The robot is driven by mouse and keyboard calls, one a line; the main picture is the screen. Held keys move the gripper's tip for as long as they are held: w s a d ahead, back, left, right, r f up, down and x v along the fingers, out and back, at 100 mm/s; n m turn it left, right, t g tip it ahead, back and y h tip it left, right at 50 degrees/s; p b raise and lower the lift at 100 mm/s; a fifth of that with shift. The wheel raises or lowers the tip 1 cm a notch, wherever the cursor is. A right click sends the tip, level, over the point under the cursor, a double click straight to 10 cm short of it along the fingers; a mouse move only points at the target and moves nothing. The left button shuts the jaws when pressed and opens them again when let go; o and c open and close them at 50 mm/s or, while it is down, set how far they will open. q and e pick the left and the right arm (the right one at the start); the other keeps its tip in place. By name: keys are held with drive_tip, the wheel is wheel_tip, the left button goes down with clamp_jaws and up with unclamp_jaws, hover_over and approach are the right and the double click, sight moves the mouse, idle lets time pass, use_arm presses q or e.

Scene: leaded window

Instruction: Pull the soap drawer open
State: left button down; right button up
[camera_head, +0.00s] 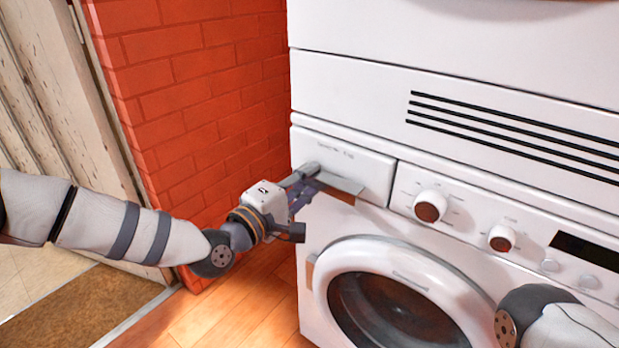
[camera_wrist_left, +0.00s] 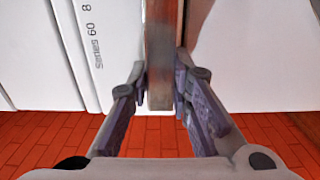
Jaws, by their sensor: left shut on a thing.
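The soap drawer (camera_head: 352,158) is the white panel at the upper left of the washing machine's front, with faint lettering on it. It looks about flush with the front; a small gap cannot be told. Its grey handle (camera_head: 343,183) sticks out at the lower edge. My left gripper (camera_head: 318,180) is at the handle, its fingers partly hiding it. In the left wrist view the handle (camera_wrist_left: 163,50) runs between the two fingers, and the left gripper (camera_wrist_left: 160,98) is shut on it. Part of my right arm shows at the lower right; its gripper is out of view.
The washing machine (camera_head: 450,250) has a round door (camera_head: 400,262) below the drawer and two knobs (camera_head: 430,206) to the right. A white unit with dark slots (camera_head: 510,130) sits above. A red brick wall (camera_head: 190,85) stands close at left. Wooden floor (camera_head: 240,310) lies below.

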use_arm(q)
drive_tip(key=p+v, duration=0.4)
drive_tip(key=v, duration=1.3)
drive_tip(key=shift+f+p, duration=0.3)
drive_tip(key=shift+p, duration=0.1)
use_arm(e)
drive_tip(key=shift+t, duration=0.5)
drive_tip(key=v, duration=0.5)
use_arm(q)
drive_tip(key=shift+s, duration=0.1)
drive_tip(key=c, duration=1.7)
unclamp_jaws()
drive_tip(key=shift+o, duration=0.9)
drive_tip(key=shift+r, duration=0.1)
drive_tip(key=v, duration=1.2)
